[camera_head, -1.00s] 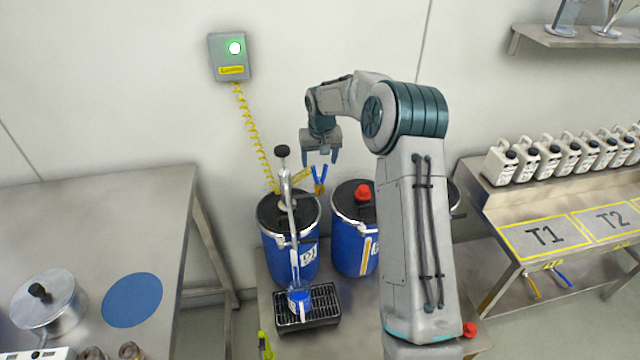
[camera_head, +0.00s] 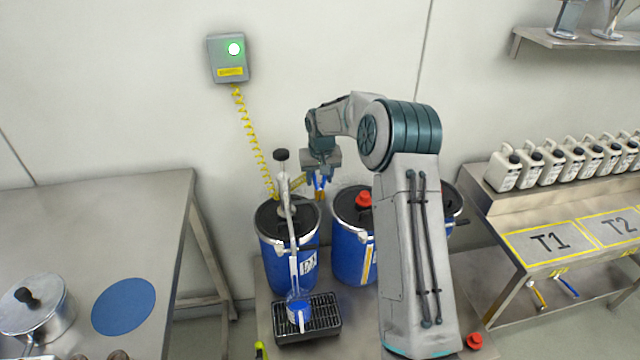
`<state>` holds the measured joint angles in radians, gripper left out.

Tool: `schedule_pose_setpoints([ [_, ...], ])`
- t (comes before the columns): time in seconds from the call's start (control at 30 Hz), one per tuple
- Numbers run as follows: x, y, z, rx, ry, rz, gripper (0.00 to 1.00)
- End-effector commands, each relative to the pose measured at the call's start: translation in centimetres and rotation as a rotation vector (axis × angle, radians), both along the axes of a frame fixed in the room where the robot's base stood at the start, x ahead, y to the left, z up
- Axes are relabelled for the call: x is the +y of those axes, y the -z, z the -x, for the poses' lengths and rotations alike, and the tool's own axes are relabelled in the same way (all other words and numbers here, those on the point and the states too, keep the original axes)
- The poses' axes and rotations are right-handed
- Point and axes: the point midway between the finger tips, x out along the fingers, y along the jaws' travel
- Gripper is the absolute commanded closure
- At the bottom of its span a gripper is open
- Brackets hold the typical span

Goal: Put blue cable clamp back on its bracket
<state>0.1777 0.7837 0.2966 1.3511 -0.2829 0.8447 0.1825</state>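The blue cable clamp (camera_head: 319,184) is at the back right rim of the left blue drum (camera_head: 290,250), at the end of a yellow cable. Its blue handles and orange-brown lower part show in small pieces. My gripper (camera_head: 321,178) points down right at the clamp, with its fingers at the blue handles. The fingers overlap the clamp, and I cannot tell whether they are shut on it. I cannot clearly make out an empty bracket. A blue handle (camera_head: 567,286) and a yellow one (camera_head: 538,294) hang under the T1 table's front edge.
A yellow coiled cable (camera_head: 250,135) runs from the grey wall box (camera_head: 228,60) with a lit green lamp. A pump stands on the left drum over a black drip tray (camera_head: 307,320). A second drum (camera_head: 350,250) with a red cap stands close right, partly behind my arm.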

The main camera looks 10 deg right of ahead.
Motion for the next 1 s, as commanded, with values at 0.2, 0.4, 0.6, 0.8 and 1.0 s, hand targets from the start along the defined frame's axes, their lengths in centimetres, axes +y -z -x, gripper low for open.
schedule_pose_setpoints([
  [0.2, 0.0, 0.0, 0.0, -0.001, 0.000, 0.000, 0.70],
  [0.4, 0.0, -0.5, 0.0, -0.001, 0.000, 0.000, 0.70],
  [0.6, 0.0, -1.8, 0.0, -0.001, 0.000, 0.000, 0.70],
  [0.8, 0.0, -3.0, 0.0, -0.001, 0.001, 0.000, 0.70],
  [1.0, 0.0, -4.2, 0.0, -0.001, 0.000, 0.000, 0.70],
])
